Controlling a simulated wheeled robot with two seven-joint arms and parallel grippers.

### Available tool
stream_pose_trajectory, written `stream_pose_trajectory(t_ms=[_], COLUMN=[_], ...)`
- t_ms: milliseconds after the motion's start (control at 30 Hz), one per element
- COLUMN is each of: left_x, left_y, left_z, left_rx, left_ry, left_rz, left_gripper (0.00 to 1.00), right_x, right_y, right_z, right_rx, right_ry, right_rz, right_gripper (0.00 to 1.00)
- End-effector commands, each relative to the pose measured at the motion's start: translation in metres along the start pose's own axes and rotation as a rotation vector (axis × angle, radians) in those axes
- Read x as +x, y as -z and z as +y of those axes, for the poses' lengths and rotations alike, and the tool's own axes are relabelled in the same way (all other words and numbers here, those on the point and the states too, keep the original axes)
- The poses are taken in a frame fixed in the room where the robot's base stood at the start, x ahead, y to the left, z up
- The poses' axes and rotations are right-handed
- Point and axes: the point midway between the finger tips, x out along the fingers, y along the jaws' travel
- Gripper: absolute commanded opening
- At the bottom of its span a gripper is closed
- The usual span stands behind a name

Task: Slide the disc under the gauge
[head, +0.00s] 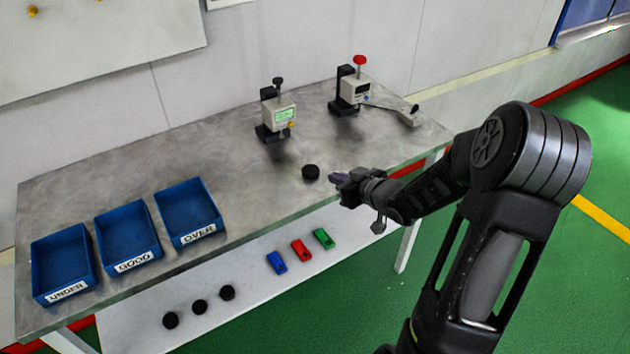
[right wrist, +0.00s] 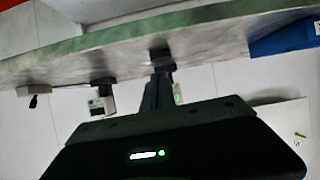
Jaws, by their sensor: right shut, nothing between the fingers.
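A small black disc (head: 311,172) lies flat on the grey metal table, in front of and slightly right of the gauge with a green display (head: 280,117). My right gripper (head: 337,178) is shut and empty, just right of the disc with a small gap visible in the head view. In the right wrist view the disc (right wrist: 160,53) shows just beyond the fingertips (right wrist: 160,72), and the gauge (right wrist: 178,93) is partly hidden behind the fingers. A second device with a red knob (head: 355,88) stands further back right. My left gripper is not in view.
Three blue bins marked UNDER (head: 62,262), GOOD (head: 127,234) and OVER (head: 188,211) stand at the table's left. A lower shelf holds three black discs (head: 199,307) and blue, red (head: 301,249) and green pieces. The tabletop between bins and gauge is clear.

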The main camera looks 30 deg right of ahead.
Motion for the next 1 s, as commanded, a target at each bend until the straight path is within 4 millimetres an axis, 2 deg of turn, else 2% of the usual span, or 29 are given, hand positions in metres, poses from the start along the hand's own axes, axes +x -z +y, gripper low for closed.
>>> stream_pose_trajectory(t_ms=[533, 1000], left_x=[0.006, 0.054], left_y=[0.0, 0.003], left_z=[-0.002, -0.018], left_rx=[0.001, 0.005], left_ry=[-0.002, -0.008], left_rz=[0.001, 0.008], left_gripper=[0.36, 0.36], right_x=[0.006, 0.065], right_y=[-0.002, -0.028], right_z=[-0.004, -0.006], right_rx=[0.011, 0.011], right_ry=[0.017, 0.017], right_rz=[0.012, 0.014], right_gripper=[0.0, 0.0])
